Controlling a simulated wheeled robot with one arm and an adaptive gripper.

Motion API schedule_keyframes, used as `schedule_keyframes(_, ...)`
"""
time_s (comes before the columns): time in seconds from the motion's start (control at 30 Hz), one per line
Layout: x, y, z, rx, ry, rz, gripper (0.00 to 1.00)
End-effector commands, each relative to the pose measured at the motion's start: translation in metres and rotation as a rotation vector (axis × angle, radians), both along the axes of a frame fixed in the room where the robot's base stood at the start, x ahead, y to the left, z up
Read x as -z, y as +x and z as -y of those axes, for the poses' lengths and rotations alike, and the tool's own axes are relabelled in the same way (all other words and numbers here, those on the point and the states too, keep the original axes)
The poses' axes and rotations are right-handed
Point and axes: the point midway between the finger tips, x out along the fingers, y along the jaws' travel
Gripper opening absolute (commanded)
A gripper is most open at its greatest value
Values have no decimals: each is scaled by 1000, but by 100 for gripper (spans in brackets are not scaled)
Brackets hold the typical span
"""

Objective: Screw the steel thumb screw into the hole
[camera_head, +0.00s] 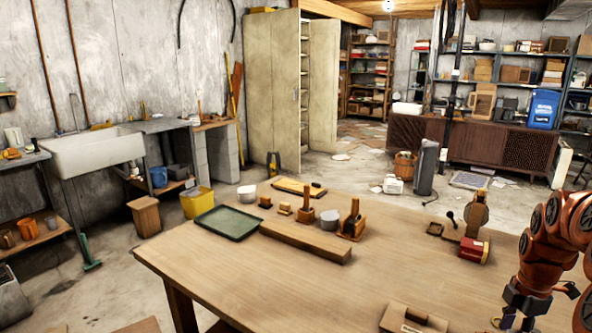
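I cannot make out the steel thumb screw or its hole for certain at this size. A light brown box-like block (415,318) with a pale marking sits at the table's front edge, cut off by the frame. A wooden stand with an upright peg (353,222) and a smaller wooden block with a dark top (306,208) stand near the table's middle back. My orange-red arm comes in from the right. My gripper (512,322) hangs low at the bottom right, to the right of the front block. Its fingertips are partly cut off, so its opening and contents cannot be judged.
On the wooden table (240,295) are a green tray (227,223), a long wooden bar (305,241) and small wooden blocks (285,208). A red box (474,250) and a wooden stand with a round disc (477,214) are at right.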

Motion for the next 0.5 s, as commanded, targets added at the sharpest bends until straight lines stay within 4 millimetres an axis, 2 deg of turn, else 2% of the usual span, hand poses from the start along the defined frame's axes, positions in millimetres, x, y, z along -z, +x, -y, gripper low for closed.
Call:
schedule_keyframes(0.07, 0, 0, 0, 0, 0, 0, 36)
schedule_keyframes(0.4, 0, 0, 0, 0, 0, 1, 1)
schedule_keyframes(0.5, 0, 0, 0, 1, 0, 1, 0)
